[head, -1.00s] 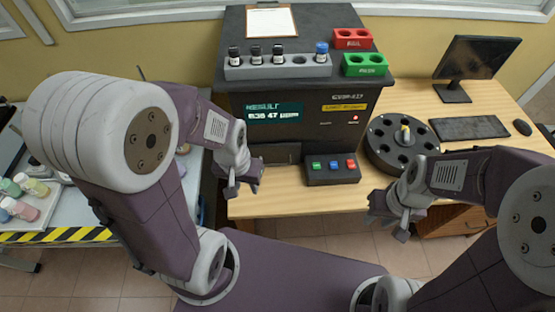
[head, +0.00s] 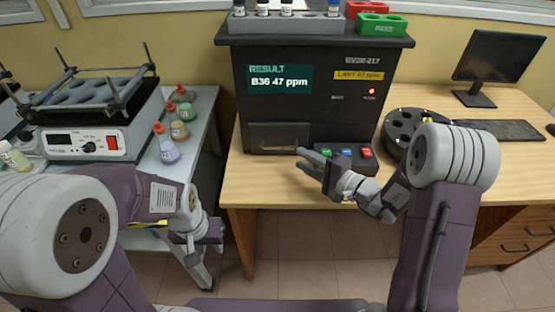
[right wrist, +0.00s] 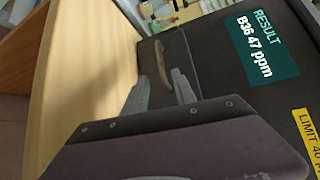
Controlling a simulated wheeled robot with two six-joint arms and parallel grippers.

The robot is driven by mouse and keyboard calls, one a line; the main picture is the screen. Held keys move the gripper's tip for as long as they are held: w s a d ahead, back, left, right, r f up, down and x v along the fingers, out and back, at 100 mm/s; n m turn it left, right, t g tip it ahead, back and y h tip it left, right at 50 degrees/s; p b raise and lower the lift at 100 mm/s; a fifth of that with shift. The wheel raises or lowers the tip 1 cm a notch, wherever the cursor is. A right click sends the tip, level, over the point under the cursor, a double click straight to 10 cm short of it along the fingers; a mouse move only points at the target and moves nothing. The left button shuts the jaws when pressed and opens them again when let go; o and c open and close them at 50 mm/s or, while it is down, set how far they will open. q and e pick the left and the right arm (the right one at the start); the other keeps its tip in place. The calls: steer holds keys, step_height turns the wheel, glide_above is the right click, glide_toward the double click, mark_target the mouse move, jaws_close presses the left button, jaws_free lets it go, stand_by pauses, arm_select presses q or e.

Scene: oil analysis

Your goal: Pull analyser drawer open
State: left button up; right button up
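The black analyser (head: 322,105) stands on the wooden desk, its screen reading "B36 47 ppm". Its drawer (head: 262,132) is the dark panel at the lower left of the front and looks closed. The drawer handle (right wrist: 160,62) shows as a bar in the right wrist view. My right gripper (head: 301,159) is open, just in front of the drawer's right part. In the right wrist view its fingertips (right wrist: 160,77) lie on either side of the handle's near end; contact cannot be told. My left gripper (head: 206,238) hangs low at the left, away from the analyser; its opening is unclear.
A button box (head: 347,153) stands right of the drawer, close behind my right gripper. A dark round carousel (head: 402,124) stands further right. The desk before the drawer is clear.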

mark_target(282, 148)
steer(key=shift+w+a+r, duration=0.1)
steer(key=shift+a+r, duration=0.05)
steer(key=shift+a, duration=0.15)
steer(key=x, duration=0.8)
steer(key=shift+w+a, duration=0.1)
steer(key=shift+a, duration=0.05)
jaws_close()
stand_by(0.8)
